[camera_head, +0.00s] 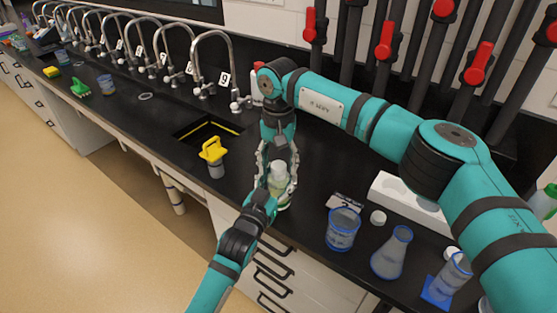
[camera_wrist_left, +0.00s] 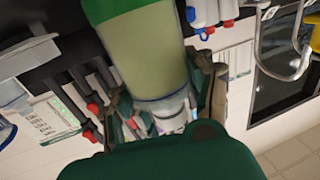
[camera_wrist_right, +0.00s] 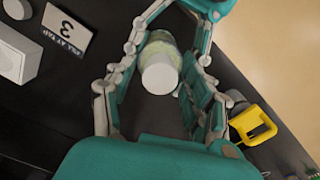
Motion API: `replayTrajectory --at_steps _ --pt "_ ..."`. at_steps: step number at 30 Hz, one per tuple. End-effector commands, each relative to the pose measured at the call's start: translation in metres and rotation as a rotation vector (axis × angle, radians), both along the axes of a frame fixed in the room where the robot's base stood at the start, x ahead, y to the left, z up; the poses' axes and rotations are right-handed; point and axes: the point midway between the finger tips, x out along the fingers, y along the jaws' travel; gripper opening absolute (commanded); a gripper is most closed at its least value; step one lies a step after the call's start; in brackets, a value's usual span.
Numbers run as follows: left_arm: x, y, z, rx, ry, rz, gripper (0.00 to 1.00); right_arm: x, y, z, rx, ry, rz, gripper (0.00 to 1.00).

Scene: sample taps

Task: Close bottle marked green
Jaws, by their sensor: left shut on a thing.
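The bottle (camera_head: 279,186) has a pale body with a green band, and its white cap (camera_head: 279,170) is at its mouth. I cannot tell whether the cap is screwed tight. My left gripper (camera_head: 272,194) is shut on the bottle from the front. The left wrist view shows the bottle's green band and pale body (camera_wrist_left: 150,50) up close. My right gripper (camera_head: 277,160) points down from above, its fingers spread around the bottle's top. In the right wrist view the cap (camera_wrist_right: 160,77) sits between the open fingers with gaps on both sides.
A yellow-handled item (camera_head: 213,155) stands left of the bottle by the sink opening (camera_head: 207,130). To the right are a label card (camera_head: 345,202), a loose white cap (camera_head: 378,217), a blue-rimmed beaker (camera_head: 342,230), a flask (camera_head: 391,252) and a white rack (camera_head: 400,198). Curved taps (camera_head: 213,65) line the back.

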Motion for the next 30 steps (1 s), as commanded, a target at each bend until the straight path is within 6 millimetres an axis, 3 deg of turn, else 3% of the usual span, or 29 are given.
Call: replayTrajectory --at_steps 2,12,17,20,30 --pt "-0.0001 -0.0001 -0.0008 0.000 0.002 0.000 0.00 0.0001 -0.0001 0.0001 0.000 0.000 0.000 0.43" --pt "-0.0001 -0.0001 -0.0008 0.000 0.002 0.000 0.00 0.0002 -0.0001 0.0002 0.000 0.000 -0.001 0.00" --pt "-0.0001 -0.0001 -0.0008 0.000 0.002 0.000 0.00 0.0001 -0.0002 0.0003 0.000 0.000 -0.057 0.00" --pt "-0.0001 -0.0001 -0.0008 0.000 0.002 0.000 0.00 0.0001 -0.0002 0.0003 -0.001 -0.001 -0.214 0.00" --pt "-0.0002 -0.0001 -0.0009 0.000 0.002 0.000 0.00 -0.0001 0.0001 -0.0004 -0.002 -0.005 -1.016 0.00"
